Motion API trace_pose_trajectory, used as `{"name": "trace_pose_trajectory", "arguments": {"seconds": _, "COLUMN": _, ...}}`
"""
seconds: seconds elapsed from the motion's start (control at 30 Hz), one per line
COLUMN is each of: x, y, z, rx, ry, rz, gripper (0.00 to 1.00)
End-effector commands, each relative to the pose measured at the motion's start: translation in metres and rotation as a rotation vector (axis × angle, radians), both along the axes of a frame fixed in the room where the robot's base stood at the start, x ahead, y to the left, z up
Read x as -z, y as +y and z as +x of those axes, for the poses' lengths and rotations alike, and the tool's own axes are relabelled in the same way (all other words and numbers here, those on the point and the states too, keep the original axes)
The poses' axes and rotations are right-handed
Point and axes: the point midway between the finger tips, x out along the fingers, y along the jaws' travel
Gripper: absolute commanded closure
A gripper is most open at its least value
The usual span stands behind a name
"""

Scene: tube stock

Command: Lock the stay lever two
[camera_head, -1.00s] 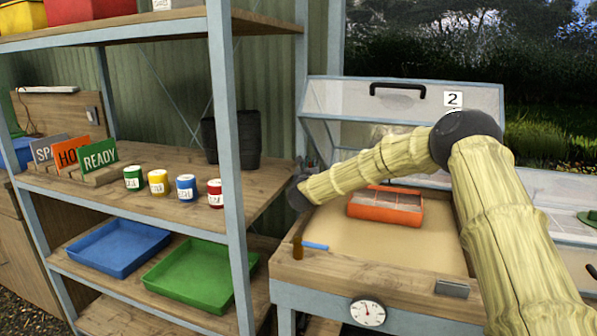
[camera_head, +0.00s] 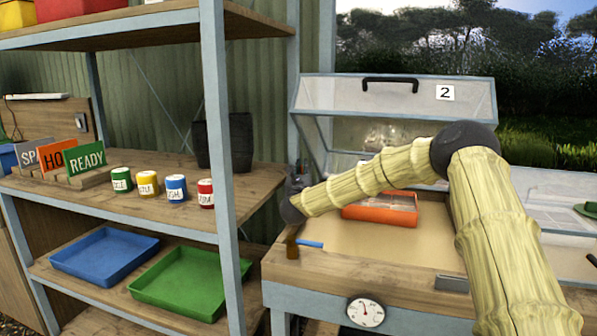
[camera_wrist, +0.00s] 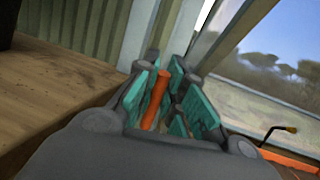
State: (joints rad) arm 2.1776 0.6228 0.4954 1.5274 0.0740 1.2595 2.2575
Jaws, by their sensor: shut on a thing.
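Cold frame two has its clear lid (camera_head: 330,95) raised, with a black handle (camera_head: 390,82) and a "2" label (camera_head: 445,93). My gripper (camera_head: 297,172) is at the frame's left rear side, beside the shelf post, small in the head view. In the wrist view my gripper (camera_wrist: 163,100) has its teal pads on either side of an orange bar (camera_wrist: 155,98), which looks like the stay lever, and is shut on it. The bar's lower end is hidden by the gripper body. Whether the lever is locked cannot be told.
An orange tray (camera_head: 380,212) stands inside the frame. A brown-handled tool (camera_head: 292,243) with a blue part lies at the front left corner. A wooden shelf (camera_head: 250,190) with coloured pots stands close on the left. A dial (camera_head: 365,312) is on the front.

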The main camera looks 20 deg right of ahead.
Motion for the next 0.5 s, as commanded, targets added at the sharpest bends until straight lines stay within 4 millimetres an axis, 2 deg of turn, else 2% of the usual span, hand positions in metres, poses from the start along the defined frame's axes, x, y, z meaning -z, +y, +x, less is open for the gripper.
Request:
{"name": "trace_pose_trajectory", "arguments": {"seconds": 0.03, "x": 0.0012, "y": -0.0009, "z": -0.0005, "rx": 0.002, "ry": 0.001, "rz": 0.001, "gripper": 0.84}}
{"name": "trace_pose_trajectory", "arguments": {"seconds": 0.07, "x": 0.0013, "y": -0.0008, "z": -0.0004, "rx": 0.002, "ry": 0.001, "rz": 0.001, "gripper": 0.79}}
{"name": "trace_pose_trajectory", "arguments": {"seconds": 0.5, "x": 0.0028, "y": 0.0047, "z": -0.0032, "rx": -0.002, "ry": 0.002, "rz": 0.001, "gripper": 0.79}}
